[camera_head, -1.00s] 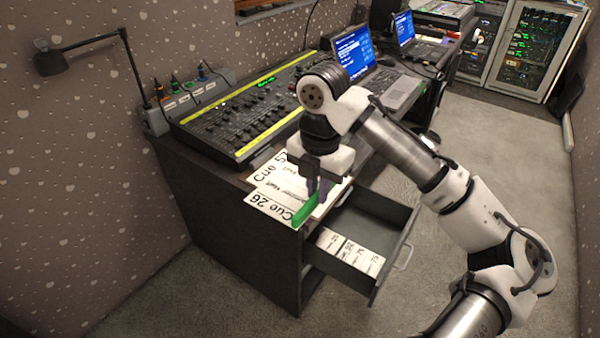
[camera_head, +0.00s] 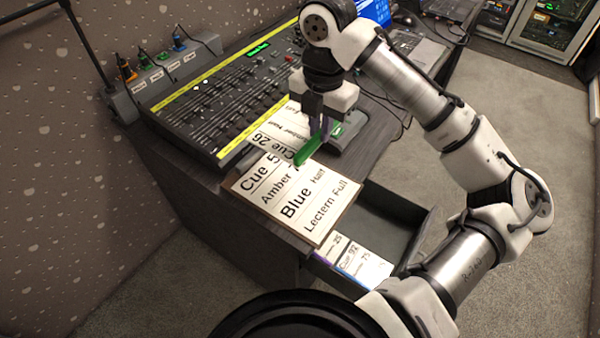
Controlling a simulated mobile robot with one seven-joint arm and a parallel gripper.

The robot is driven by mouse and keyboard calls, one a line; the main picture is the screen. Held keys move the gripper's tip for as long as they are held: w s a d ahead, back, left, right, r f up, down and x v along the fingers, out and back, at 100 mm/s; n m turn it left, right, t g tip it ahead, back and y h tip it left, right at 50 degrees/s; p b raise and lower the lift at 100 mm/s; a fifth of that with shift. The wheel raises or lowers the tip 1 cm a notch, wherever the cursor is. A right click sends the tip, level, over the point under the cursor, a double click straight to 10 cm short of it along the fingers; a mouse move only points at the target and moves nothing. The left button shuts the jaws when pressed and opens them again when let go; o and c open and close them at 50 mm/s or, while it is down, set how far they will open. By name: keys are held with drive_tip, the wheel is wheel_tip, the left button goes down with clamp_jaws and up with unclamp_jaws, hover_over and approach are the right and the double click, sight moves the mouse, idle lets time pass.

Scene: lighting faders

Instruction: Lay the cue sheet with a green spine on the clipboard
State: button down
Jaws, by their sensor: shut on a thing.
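The cue sheet with a green spine (camera_head: 308,150) is a white page marked "Cue 26". My gripper (camera_head: 319,122) is shut on it at the green spine and holds it between the fader console and the clipboard. The clipboard (camera_head: 346,213) lies at the near end of the desk, its brown edge showing around a white sheet (camera_head: 300,200) that reads "Cue 5", "Amber", "Blue" and "Lectern Full". The held sheet overlaps the clipboard's far edge in the picture. I cannot tell whether it touches it. Part of the held page is hidden behind my gripper.
The fader console (camera_head: 215,115) stands just behind. An open drawer (camera_head: 400,215) below the desk holds several cue sheets (camera_head: 352,262). A laptop (camera_head: 415,45) stands farther back. A lamp arm (camera_head: 88,45) and a cable box (camera_head: 165,72) are at the left.

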sight(315, 198)
wheel_tip(315, 198, down, 20)
drive_tip(key=shift+r+p, duration=0.1)
drive_tip(key=shift+p, duration=0.75)
drive_tip(key=shift+f, duration=0.25)
drive_tip(key=c, duration=1.5)
unclamp_jaws()
drive_tip(key=shift+o, duration=0.2)
drive_tip(key=shift+r, duration=0.1)
